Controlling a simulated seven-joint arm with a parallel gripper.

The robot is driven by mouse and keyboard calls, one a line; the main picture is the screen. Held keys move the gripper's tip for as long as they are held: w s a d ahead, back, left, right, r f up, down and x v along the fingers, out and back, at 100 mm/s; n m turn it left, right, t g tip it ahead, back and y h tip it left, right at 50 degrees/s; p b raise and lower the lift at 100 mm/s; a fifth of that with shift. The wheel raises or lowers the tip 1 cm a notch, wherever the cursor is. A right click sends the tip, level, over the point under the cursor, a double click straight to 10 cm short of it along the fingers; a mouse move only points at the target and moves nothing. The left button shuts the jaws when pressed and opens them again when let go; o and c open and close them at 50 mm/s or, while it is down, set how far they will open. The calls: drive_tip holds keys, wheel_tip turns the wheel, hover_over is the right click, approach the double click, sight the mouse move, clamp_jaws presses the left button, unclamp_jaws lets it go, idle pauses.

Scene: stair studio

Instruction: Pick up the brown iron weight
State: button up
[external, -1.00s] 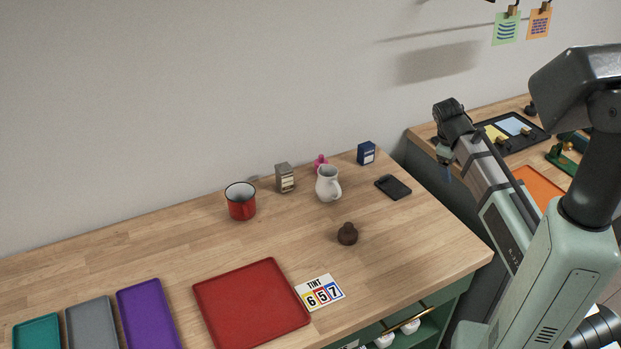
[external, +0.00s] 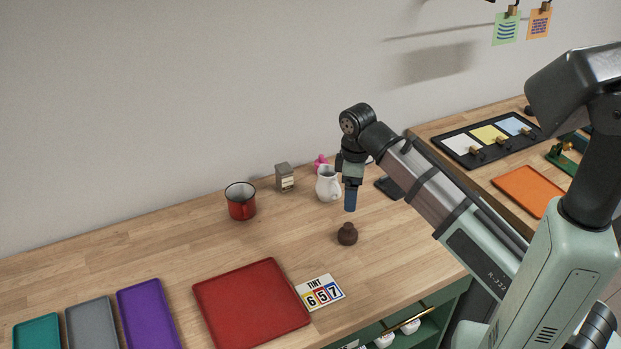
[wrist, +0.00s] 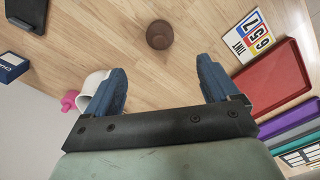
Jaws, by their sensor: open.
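The brown iron weight (external: 347,234) stands upright on the wooden counter, to the right of the red tray in the external view. In the wrist view the weight (wrist: 160,35) shows from above as a round brown shape, ahead of and between the two blue fingers. My gripper (external: 350,208) points down above the counter, just above and slightly behind the weight in the external view. In the wrist view my gripper (wrist: 162,84) is open, with nothing between its fingers. It is apart from the weight.
A white jug (external: 328,185), a grey box (external: 285,178) and a red mug (external: 241,202) stand behind and left. A dark phone-like slab (external: 389,187) lies partly behind my arm. A number card (external: 320,292) and the red tray (external: 250,306) lie in front. Bare wood surrounds the weight.

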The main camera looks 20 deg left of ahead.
sight(349, 225)
drive_tip(key=shift+a+f, duration=0.15)
drive_tip(key=shift+f, duration=6.75)
drive_tip(key=shift+c, duration=0.4)
drive_tip(key=c, duration=1.5)
